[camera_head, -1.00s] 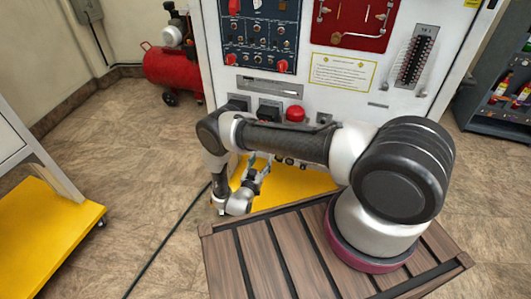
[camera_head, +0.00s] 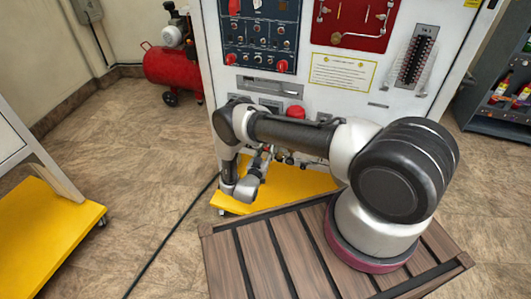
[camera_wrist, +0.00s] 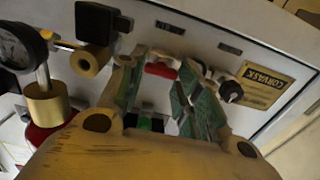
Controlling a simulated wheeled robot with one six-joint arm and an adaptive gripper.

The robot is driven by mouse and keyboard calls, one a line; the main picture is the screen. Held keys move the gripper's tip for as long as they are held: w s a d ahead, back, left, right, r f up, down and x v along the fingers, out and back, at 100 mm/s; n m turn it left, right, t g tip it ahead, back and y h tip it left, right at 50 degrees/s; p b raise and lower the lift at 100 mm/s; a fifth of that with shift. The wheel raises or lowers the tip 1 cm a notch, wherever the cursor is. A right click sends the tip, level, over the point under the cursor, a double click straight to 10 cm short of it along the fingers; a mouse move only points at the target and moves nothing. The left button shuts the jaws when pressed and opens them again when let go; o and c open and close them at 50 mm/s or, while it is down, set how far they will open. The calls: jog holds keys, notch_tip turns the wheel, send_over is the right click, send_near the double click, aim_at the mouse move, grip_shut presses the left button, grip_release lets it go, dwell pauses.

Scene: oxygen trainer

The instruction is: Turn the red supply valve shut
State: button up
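A red handle (camera_wrist: 160,70), which looks like the supply valve, shows on the pale panel in the wrist view. It lies between the fingertips of my gripper (camera_wrist: 161,82), near their far ends. The green-padded fingers stand apart on either side of it, and I see nothing gripped. I cannot tell whether either finger touches the handle. In the head view my gripper (camera_head: 263,160) is at the lower front of the white trainer cabinet (camera_head: 390,110), partly hidden by my arm. The handle cannot be made out clearly there.
A black knob (camera_wrist: 230,91) and a yellow label (camera_wrist: 265,85) are right of the fingers. A brass fitting (camera_wrist: 90,60) and a gauge (camera_wrist: 18,48) are left. A red dome button (camera_head: 295,112) is above my arm. Floor at left is open, crossed by a cable (camera_head: 170,238).

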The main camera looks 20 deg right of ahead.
jog(key=shift+m, duration=0.4)
jog(key=m, duration=1.7)
jog(key=shift+s+d+f, duration=0.15)
jog(key=shift+f, duration=0.05)
dwell(0.5)
jog(key=o, duration=1)
jog(key=v, duration=1.2)
